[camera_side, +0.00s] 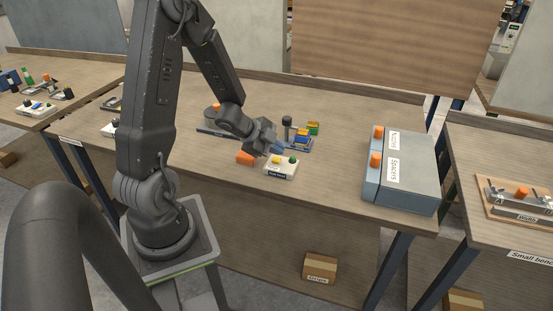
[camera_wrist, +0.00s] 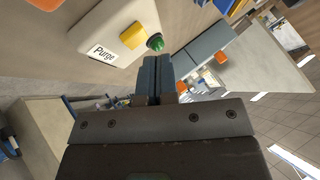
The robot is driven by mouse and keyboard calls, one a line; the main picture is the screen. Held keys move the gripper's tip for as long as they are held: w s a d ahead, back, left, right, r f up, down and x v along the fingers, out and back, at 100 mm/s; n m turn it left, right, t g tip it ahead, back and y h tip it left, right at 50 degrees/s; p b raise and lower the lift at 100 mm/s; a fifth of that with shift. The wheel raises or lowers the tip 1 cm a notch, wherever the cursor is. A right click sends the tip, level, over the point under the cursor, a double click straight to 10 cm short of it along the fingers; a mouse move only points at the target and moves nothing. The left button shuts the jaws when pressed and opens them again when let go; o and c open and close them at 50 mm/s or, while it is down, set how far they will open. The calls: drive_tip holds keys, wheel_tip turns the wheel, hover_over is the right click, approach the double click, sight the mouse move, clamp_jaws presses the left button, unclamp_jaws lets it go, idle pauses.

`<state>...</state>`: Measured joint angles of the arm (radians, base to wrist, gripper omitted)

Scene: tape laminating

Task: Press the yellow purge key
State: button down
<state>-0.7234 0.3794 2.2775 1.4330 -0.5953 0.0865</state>
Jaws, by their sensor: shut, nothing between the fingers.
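The yellow purge key (camera_side: 277,159) sits on a small white box (camera_side: 281,171) on the bench, beside a round green button (camera_side: 293,160). In the wrist view the yellow key (camera_wrist: 133,36) lies above a label reading "Purge" (camera_wrist: 102,53), with the green button (camera_wrist: 155,43) beside it. My gripper (camera_side: 277,148) is shut and empty, its blue fingers just behind and above the box in the side view. In the wrist view the fingertips (camera_wrist: 157,60) are close to the green button's side of the box. I cannot tell whether they touch anything.
An orange block (camera_side: 245,157) lies left of the box. A blue tray with coloured pieces (camera_side: 300,141) and a dark upright post (camera_side: 287,124) stand behind it. Grey bins (camera_side: 411,172) with orange knobs stand at right. The bench between box and bins is clear.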

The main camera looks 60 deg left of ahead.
sight(276, 160)
drive_tip(key=shift+f, duration=0.2)
idle(0.3)
drive_tip(key=shift+f, duration=0.25)
drive_tip(key=shift+f, duration=0.45)
idle(0.7)
drive_tip(key=shift+r, duration=0.9)
drive_tip(key=shift+r, duration=2.5)
